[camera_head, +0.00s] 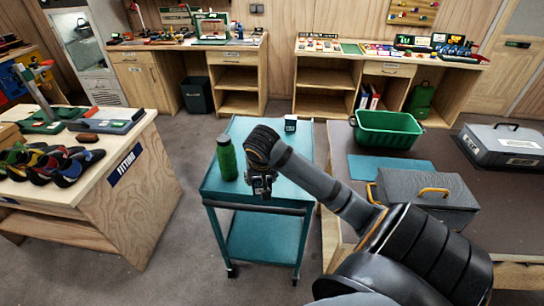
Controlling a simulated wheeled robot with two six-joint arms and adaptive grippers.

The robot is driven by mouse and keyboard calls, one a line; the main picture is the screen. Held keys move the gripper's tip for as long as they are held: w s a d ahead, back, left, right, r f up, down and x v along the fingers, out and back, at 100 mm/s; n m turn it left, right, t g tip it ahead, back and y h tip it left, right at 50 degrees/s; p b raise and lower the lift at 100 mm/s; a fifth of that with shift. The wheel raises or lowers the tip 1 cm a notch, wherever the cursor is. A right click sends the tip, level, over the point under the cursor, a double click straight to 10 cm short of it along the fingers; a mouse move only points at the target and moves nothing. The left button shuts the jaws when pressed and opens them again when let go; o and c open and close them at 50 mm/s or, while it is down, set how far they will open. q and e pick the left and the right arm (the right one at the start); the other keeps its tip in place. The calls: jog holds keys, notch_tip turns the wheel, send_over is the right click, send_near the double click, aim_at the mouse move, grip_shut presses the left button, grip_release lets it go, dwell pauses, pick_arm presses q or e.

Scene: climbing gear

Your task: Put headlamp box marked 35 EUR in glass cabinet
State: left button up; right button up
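A small dark box with a pale top (290,123) stands at the back right of the teal cart's top (240,128). It may be the headlamp box, but no price mark is legible. My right arm comes in from the right, and its gripper (262,190) points down over the cart, in front of the small box and right of the green bottle. I cannot tell whether its fingers are open or hold anything. A pale cabinet with a glass front (82,40) stands at the far left back; its contents are too small to tell. My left gripper is out of view.
A green bottle (227,158) stands on the cart. A fitting counter with shoes (130,190) is at left. At right, a table holds a green crate (388,128), a grey case with yellow handles (425,190) and another case (502,145). Floor shows between counter and cart.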

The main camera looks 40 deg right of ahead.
pick_arm(q)
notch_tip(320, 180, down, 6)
jog(key=b, duration=0.6)
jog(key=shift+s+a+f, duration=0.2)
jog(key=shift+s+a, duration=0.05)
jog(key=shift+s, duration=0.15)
pick_arm(e)
jog(key=a+f+n+y, duration=0.1)
jog(key=a+f+n, duration=0.1)
jog(key=a+f, duration=0.3)
jog(key=a+f+n+y, duration=0.1)
jog(key=a+f, duration=0.5)
jog(key=f, duration=0.6)
jog(key=a+f+n, duration=0.4)
jog(key=a+f, duration=0.2)
jog(key=f, duration=0.3)
jog(key=shift+s+t+y, duration=0.2)
jog(key=shift+t+y, duration=0.1)
jog(key=shift+y, duration=0.1)
